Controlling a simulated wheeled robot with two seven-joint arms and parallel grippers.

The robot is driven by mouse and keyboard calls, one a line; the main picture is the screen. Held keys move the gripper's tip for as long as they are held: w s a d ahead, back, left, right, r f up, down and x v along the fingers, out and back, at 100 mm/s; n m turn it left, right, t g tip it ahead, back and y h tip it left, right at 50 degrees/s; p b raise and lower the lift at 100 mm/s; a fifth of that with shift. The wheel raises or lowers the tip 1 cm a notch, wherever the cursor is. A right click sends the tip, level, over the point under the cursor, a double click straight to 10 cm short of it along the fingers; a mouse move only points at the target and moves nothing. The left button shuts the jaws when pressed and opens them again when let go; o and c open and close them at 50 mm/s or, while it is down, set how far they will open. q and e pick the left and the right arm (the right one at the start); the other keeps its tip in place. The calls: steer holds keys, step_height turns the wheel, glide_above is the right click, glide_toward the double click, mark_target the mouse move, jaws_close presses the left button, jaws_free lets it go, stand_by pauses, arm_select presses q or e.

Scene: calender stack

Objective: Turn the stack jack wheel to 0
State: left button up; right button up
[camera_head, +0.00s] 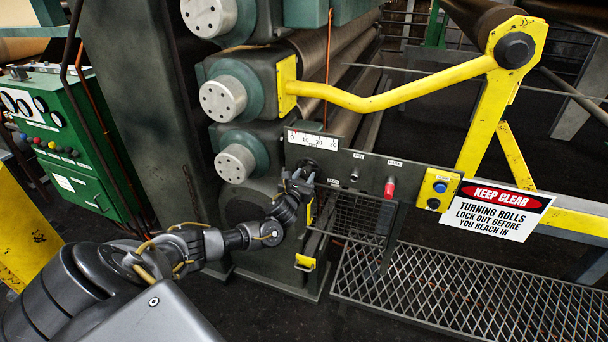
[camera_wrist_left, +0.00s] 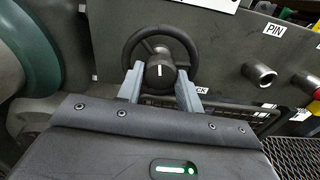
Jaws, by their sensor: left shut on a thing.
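The stack jack wheel is a black handwheel (camera_wrist_left: 131,45) with a round hub (camera_wrist_left: 160,72) that bears a white line pointing up. In the head view the wheel (camera_head: 307,164) is partly hidden behind my left gripper (camera_head: 299,180). In the left wrist view my left gripper (camera_wrist_left: 160,88) has one finger on each side of the hub and is shut on it. Above the wheel is a white scale (camera_head: 313,140) marked 0, 10, 20, 30; a red mark shows near its 0 end. My right gripper is in neither view.
A mesh guard (camera_head: 357,215) and grated step (camera_head: 470,300) lie below. Large rolls stand above; a green cabinet (camera_head: 62,140) is left.

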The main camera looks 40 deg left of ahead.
arm_select(q)
steer(key=m+p, duration=0.2)
steer(key=m, duration=0.3)
steer(key=shift+r+m+p, duration=0.1)
steer(key=shift+m+p, duration=0.2)
steer(key=shift+m, duration=0.1)
steer(key=m+p, duration=0.3)
steer(key=m, duration=0.2)
steer(key=shift+r, duration=0.1)
steer(key=m, duration=0.4)
steer(key=shift+a, duration=0.1)
steer(key=m, duration=0.3)
steer(key=shift+w, duration=0.1)
steer(key=shift+m, duration=1.2)
steer(key=o, duration=1)
